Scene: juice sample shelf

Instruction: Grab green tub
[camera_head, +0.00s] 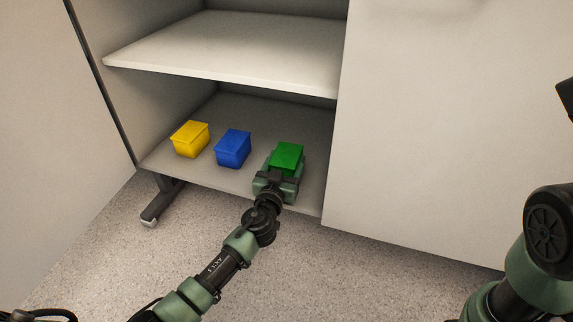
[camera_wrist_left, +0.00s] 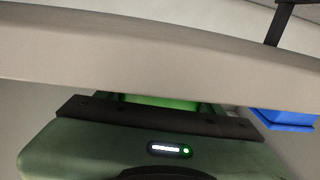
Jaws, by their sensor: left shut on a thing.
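The green tub (camera_head: 287,155) is at the right end of the lower shelf. My left gripper (camera_head: 283,168) reaches in from the front and is shut on the green tub. The gripper body hides the tub's lower front part. In the left wrist view a strip of the green tub (camera_wrist_left: 160,103) shows beyond the gripper's dark edge, and the fingertips are not visible there. Part of my right arm shows at the right edge of the head view, but its gripper jaws are not visible.
A blue tub (camera_head: 233,149) stands to the left of the green one, and a yellow tub (camera_head: 190,139) stands further left. The upper shelf (camera_head: 230,45) hangs above them. A white cabinet panel (camera_head: 440,130) closes off the right side of the shelf.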

